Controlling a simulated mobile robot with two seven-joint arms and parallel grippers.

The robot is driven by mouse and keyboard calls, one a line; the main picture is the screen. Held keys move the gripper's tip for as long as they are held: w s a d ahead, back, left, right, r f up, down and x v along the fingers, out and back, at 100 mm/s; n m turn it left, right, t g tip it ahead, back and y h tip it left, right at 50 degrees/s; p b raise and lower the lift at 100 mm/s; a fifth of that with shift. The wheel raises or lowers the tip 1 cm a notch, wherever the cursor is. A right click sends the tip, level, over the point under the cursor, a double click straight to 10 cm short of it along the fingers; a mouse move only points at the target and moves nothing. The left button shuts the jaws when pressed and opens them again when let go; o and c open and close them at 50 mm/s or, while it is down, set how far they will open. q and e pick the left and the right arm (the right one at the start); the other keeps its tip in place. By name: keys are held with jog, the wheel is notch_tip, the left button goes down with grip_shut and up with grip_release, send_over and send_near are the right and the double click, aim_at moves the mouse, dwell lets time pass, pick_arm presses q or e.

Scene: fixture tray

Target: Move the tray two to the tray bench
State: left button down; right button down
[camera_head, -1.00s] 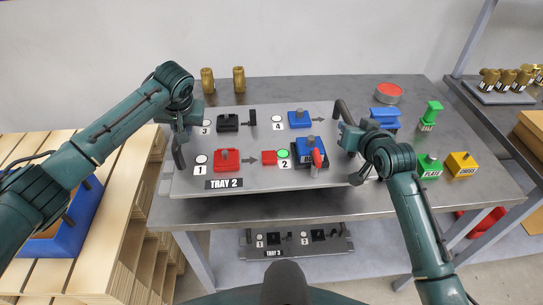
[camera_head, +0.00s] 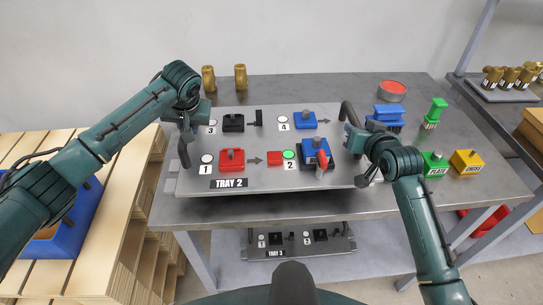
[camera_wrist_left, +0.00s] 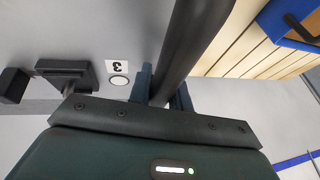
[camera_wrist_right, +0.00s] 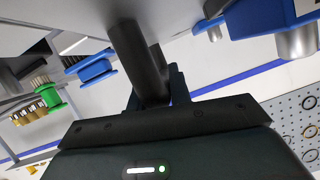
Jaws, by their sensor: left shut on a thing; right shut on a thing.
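Tray two (camera_head: 262,193), a grey plate labelled "TRAY 2", lies roughly level at the bench (camera_head: 395,204). It bears a black block (camera_head: 233,122), a red block (camera_head: 231,159) and blue blocks (camera_head: 303,119) in numbered places, with a red-handled part (camera_head: 321,163) at place 2. My left gripper (camera_head: 187,128) is shut on the dark left handle (camera_head: 184,157); the left wrist view shows this grip (camera_wrist_left: 163,88). My right gripper (camera_head: 357,145) is shut on the right handle (camera_head: 348,112), also seen in the right wrist view (camera_wrist_right: 140,62). Whether the tray touches the bench is unclear.
Brass parts (camera_head: 240,77) stand behind the tray. A red round part (camera_head: 391,90), a blue block (camera_head: 385,117), green parts (camera_head: 435,164) and a yellow block (camera_head: 467,162) stand to its right. Tray three (camera_head: 276,252) lies below. Wooden pallets (camera_head: 120,210) stand left.

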pick_arm(q)
jog(key=shift+w+r, duration=0.1)
jog(key=shift+w, duration=0.05)
pick_arm(e)
jog(key=shift+w+r, duration=0.15)
jog(key=shift+r, duration=0.15)
